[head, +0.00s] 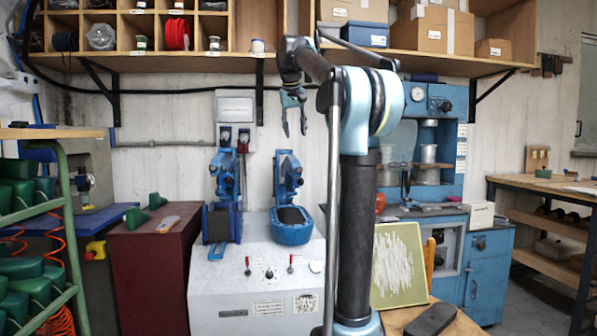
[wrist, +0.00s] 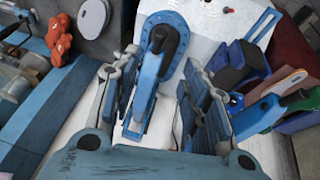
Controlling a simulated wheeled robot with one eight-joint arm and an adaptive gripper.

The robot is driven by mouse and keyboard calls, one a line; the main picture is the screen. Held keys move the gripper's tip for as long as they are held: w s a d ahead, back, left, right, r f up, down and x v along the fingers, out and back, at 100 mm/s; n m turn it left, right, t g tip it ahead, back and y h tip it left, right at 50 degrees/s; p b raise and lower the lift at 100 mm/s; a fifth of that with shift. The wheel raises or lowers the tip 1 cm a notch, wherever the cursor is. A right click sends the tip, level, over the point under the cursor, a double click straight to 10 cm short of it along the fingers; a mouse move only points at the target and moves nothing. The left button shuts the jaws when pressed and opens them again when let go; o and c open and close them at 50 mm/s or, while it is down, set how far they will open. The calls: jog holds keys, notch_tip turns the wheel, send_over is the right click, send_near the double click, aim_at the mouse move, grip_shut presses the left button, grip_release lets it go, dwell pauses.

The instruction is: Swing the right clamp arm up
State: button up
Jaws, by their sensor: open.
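The right clamp (head: 289,178) is a blue frame standing at the back of the white machine (head: 255,285). Its blue oval base (head: 291,234) with a dark pad is in front. In the wrist view its blue clamp arm (wrist: 147,88), with a dark end, lies between my fingers, over the blue base ring. I cannot tell the arm's exact angle. The left clamp (head: 223,178) is a similar blue frame, with a boxy base. My gripper (head: 295,131) points down, open and empty, above the right clamp. It also shows in the wrist view (wrist: 162,68).
A grey electrical box (head: 235,107) hangs on the wall behind the clamps. Red levers (head: 290,264) are on the machine's front. A maroon cabinet (head: 152,270) is to the left. A blue press (head: 440,150) is to the right. The wooden shelf (head: 200,65) hangs overhead.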

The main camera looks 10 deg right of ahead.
jog(key=x, duration=1.7)
jog(key=shift+w+f, duration=0.1)
jog(key=shift+f, duration=0.05)
jog(key=shift+c, duration=0.2)
grip_shut()
